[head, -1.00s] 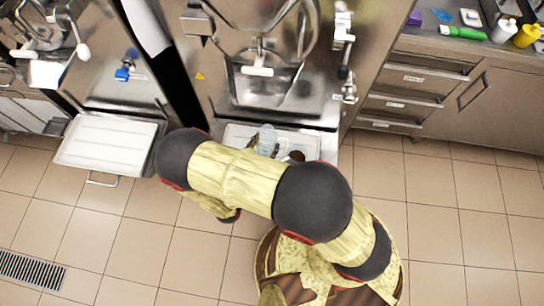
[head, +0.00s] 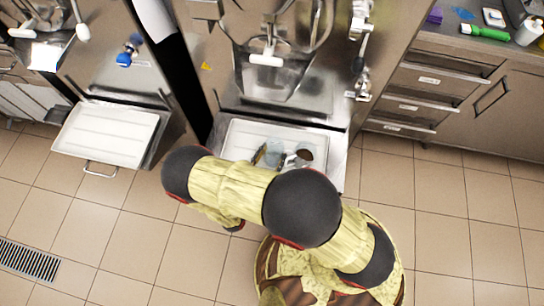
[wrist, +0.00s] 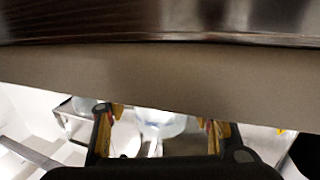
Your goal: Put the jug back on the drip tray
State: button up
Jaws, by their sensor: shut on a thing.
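The clear, bluish jug (head: 273,153) shows just beyond my arm in the head view, over the white drip tray (head: 240,133) of the middle freezer. My gripper (head: 274,161) is shut on the jug; my arm hides most of the gripper and the jug's lower part. In the wrist view the pale, see-through jug (wrist: 160,122) lies between the two yellow-and-black fingers of my gripper (wrist: 163,130). I cannot tell whether the jug touches the tray.
A round brown thing with a pale rim (head: 305,152) is close right of the jug. The freezer (head: 290,105) rises behind the tray. Another white tray (head: 105,133) juts out at left. Drawers (head: 405,103) and a counter with bottles stand at right. Tiled floor in front is clear.

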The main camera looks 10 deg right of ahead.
jog(key=o, duration=1)
jog(key=shift+s+a, duration=0.1)
jog(key=p+v, duration=0.3)
jog(key=v, duration=0.8)
jog(key=shift+s+a+p, duration=0.25)
jog(key=shift+s+p, duration=0.05)
jog(key=shift+p, duration=0.1)
